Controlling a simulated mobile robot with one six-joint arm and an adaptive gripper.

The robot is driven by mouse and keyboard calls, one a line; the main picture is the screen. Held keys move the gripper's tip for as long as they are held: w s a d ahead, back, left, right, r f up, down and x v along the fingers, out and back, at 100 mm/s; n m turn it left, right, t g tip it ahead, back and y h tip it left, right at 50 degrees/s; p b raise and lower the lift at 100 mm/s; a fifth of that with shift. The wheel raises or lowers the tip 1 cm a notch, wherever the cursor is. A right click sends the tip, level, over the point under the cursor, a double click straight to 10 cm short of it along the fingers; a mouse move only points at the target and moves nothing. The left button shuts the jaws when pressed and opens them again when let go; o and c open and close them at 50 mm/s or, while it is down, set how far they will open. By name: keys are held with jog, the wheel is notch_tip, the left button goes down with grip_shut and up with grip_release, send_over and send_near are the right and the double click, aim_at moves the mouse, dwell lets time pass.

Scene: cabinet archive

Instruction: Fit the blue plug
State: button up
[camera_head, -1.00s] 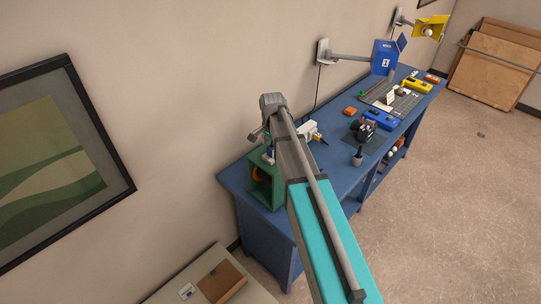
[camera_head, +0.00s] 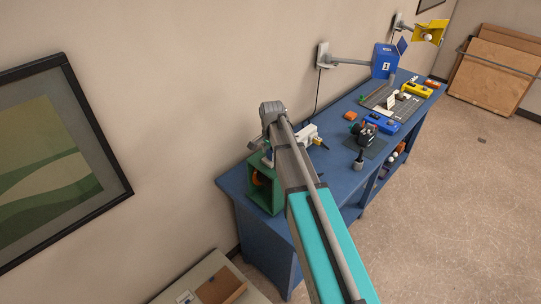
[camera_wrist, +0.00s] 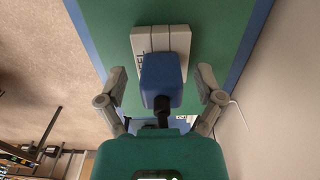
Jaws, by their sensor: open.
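The blue plug (camera_wrist: 161,78) is in the middle of the wrist view, with a black cord (camera_wrist: 162,110) coming from its near end. Its far end meets or overlaps a white socket block (camera_wrist: 160,40) on a green surface (camera_wrist: 215,30). I cannot tell whether it is seated in the block. My gripper (camera_wrist: 162,79) is open, with one finger on each side of the plug and visible gaps between. In the head view, my arm's end is above the green box (camera_head: 279,197) and mostly hides the gripper and plug.
The blue workbench (camera_head: 338,183) runs along the wall. A white device (camera_head: 307,134), a dark machine (camera_head: 368,133), a blue block (camera_head: 382,123) and a yellow block (camera_head: 416,89) stand on it.

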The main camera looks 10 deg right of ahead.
grip_shut()
dwell(0.5)
notch_tip(320, 180, up, 3)
jog(key=p, duration=0.3)
jog(key=s+d+r+p, duration=0.3)
jog(key=s+r+p, duration=0.7)
jog(key=s, duration=0.3)
jog(key=shift+s+d, duration=0.25)
jog(key=shift+d, duration=0.1)
jog(key=c, duration=0.7)
grip_release()
jog(key=shift+c, duration=0.2)
grip_shut()
